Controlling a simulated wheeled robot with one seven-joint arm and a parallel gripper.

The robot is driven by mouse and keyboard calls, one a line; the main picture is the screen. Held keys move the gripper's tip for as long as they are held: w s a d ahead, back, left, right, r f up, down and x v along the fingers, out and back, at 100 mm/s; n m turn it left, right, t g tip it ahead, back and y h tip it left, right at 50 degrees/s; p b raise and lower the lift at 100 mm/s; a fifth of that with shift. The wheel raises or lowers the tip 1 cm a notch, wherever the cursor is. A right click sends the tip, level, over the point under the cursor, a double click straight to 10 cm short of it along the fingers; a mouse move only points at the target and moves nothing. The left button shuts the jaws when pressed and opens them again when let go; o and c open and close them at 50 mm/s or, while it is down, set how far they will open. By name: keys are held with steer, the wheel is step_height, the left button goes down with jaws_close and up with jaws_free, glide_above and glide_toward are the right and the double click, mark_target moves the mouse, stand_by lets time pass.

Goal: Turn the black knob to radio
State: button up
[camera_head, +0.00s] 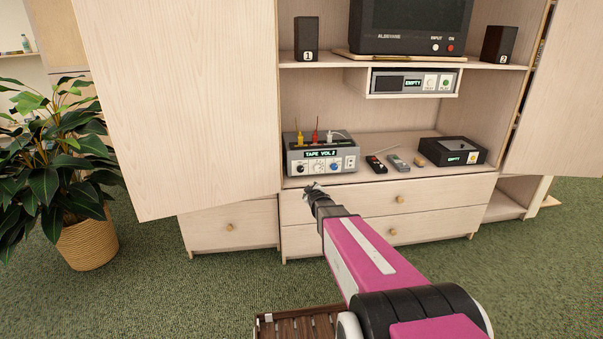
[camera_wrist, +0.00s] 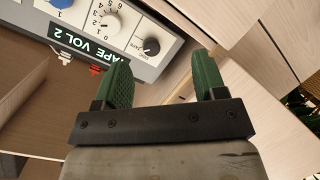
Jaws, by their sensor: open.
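A grey box with a "TAPE VOL 2" display (camera_head: 294,156) stands at the left end of the cabinet shelf. Its black knob (camera_head: 301,168) is at the lower left of its front. The wrist view shows the black knob (camera_wrist: 151,46) close up, with a white numbered knob (camera_wrist: 105,22) and a blue knob (camera_wrist: 60,3) beside it. The lettering around the black knob is too small to read surely. My gripper (camera_head: 312,187) is just below the box front. Its green fingers (camera_wrist: 163,62) are open and empty, with the black knob beyond the gap, toward the left finger.
Red, yellow and white plugs (camera_head: 316,136) stand on the box. Drawers (camera_head: 400,200) are below the shelf.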

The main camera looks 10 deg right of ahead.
mark_target(301, 170)
steer(key=w+n+t, duration=0.1)
steer(key=w, duration=0.4)
steer(key=w+a+r+n+t+y, duration=0.1)
steer(key=w, duration=0.4)
steer(key=w+a+r+n+t+y, duration=0.1)
steer(key=w, duration=0.4)
steer(key=shift+w+a+r+n, duration=0.2)
steer(key=shift+a+n, duration=0.05)
steer(key=shift+n, duration=0.05)
steer(key=c, duration=0.9)
